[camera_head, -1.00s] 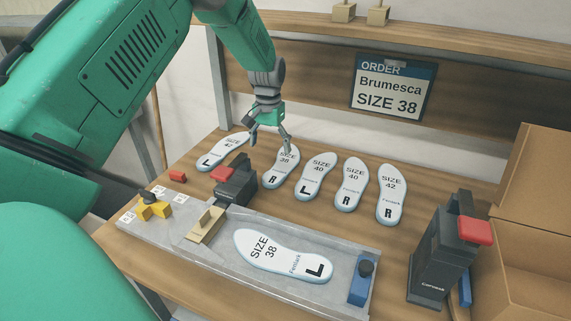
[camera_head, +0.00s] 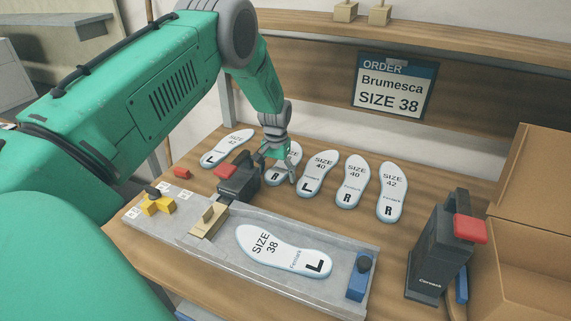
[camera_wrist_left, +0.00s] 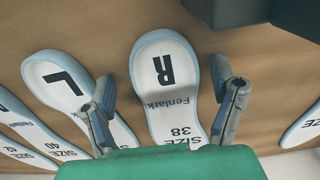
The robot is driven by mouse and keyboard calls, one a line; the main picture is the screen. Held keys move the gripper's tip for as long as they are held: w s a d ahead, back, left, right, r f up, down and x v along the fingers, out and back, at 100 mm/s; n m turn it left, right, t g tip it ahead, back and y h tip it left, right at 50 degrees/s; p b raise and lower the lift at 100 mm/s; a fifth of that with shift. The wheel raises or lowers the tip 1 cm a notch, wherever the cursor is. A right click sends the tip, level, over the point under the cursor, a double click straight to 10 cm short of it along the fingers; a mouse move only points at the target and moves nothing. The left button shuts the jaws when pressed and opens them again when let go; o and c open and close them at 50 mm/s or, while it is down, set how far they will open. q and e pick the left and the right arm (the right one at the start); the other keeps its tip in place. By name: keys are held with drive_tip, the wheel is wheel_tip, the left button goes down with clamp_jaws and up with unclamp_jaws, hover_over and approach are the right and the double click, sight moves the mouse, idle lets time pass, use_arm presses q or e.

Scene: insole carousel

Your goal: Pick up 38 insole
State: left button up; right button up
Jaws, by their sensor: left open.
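The size 38 R insole (camera_head: 276,176) lies on the table in the back row, partly hidden by my left gripper. My left gripper (camera_head: 281,176) is open and low over it. In the left wrist view the R insole (camera_wrist_left: 167,85) lies between the two fingers of my left gripper (camera_wrist_left: 165,98), one finger on each side. Its SIZE 38 print shows near the palm. I cannot tell whether the fingers touch it. A second size 38 insole, marked L (camera_head: 283,251), lies on the grey fixture plate. My right gripper is not in view.
Size 40 insoles L (camera_head: 317,175) and R (camera_head: 351,182) and a size 42 R (camera_head: 392,192) lie to the right. A size 42 L (camera_head: 228,147) lies left. A black clamp (camera_head: 238,180), a black device (camera_head: 437,255) and a cardboard box (camera_head: 535,190) stand nearby.

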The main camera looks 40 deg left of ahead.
use_arm(q)
drive_tip(key=shift+d+r, duration=0.1)
drive_tip(key=c, duration=1.2)
drive_tip(key=shift+s+a, duration=0.15)
drive_tip(key=shift+a, duration=0.25)
